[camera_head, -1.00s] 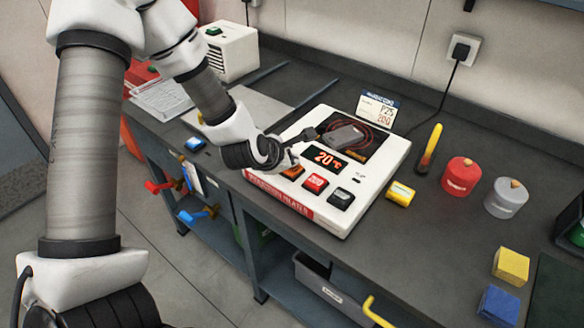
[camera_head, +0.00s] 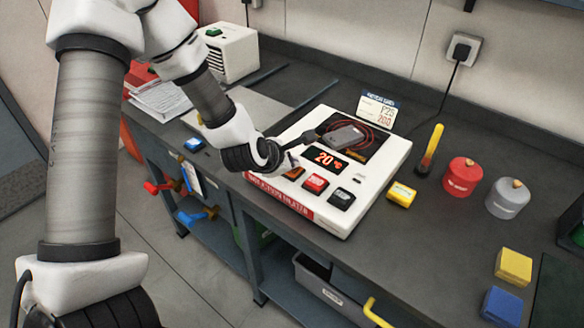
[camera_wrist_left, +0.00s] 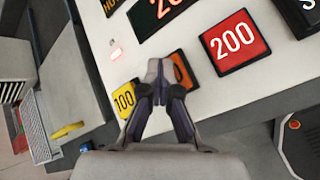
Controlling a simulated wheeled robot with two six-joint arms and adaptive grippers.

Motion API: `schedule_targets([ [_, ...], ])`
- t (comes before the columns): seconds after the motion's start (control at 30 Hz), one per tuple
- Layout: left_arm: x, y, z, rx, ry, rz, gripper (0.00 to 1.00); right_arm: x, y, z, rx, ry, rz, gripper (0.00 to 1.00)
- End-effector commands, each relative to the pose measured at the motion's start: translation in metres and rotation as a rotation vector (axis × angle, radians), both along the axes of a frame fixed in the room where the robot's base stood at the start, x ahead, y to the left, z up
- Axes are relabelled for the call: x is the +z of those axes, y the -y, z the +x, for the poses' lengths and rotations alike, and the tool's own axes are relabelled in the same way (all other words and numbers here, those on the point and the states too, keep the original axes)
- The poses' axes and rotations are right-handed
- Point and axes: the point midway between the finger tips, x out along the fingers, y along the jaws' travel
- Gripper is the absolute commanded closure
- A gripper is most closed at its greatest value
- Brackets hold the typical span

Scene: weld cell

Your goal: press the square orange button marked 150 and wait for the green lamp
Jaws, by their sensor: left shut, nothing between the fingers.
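The white heater panel (camera_head: 385,165) sits on the bench, its display (camera_head: 326,158) reading 20 °C. The orange button (camera_head: 293,173) is on its front row; in the wrist view the orange button (camera_wrist_left: 182,68) is partly hidden by my fingers and its marking is not readable. The yellow 100 button (camera_wrist_left: 124,98) and red 200 button (camera_wrist_left: 235,42) flank it. My right gripper is out of view.
A black button (camera_head: 341,198) is right of the red one. A probe handle (camera_head: 343,136) with a red cable lies on the panel top.

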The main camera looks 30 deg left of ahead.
Motion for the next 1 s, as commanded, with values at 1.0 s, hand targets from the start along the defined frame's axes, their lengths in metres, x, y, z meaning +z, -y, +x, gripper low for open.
schedule_targets([
  [1.0,0.016,0.000,0.000,-0.001,-0.001,-0.001,1.00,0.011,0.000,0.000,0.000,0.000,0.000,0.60],
])
